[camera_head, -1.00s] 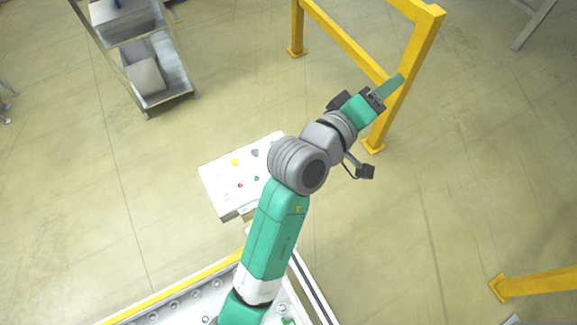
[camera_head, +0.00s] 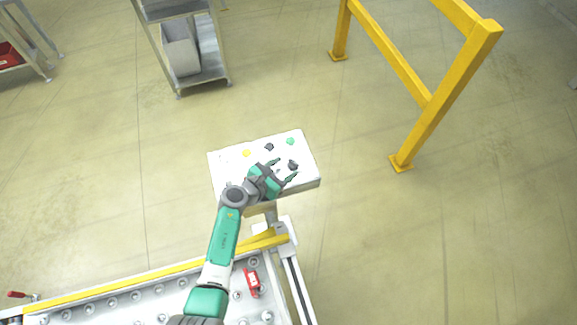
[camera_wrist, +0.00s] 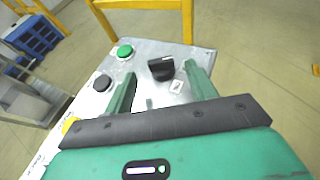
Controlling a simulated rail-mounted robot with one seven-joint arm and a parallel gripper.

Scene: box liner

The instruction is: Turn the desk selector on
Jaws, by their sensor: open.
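The control desk is a pale tilted panel (camera_head: 233,172) in the head view. A black selector knob (camera_head: 292,165) sits on its right part. In the wrist view the selector (camera_wrist: 162,68) shows a raised grip with a light mark, beside a small label plate. My gripper (camera_head: 283,169) is open over the panel. In the wrist view my gripper's green fingers (camera_wrist: 161,88) stand to the left and right of the selector, apart from it. How far the fingertips are above the panel I cannot tell.
The panel also carries a green button (camera_wrist: 124,51), a black round control (camera_wrist: 102,83) and a yellow button (camera_head: 246,153). A yellow guard rail (camera_head: 440,110) stands to the right. A shelf cart (camera_head: 205,75) stands behind. A roller conveyor (camera_head: 130,300) lies in front.

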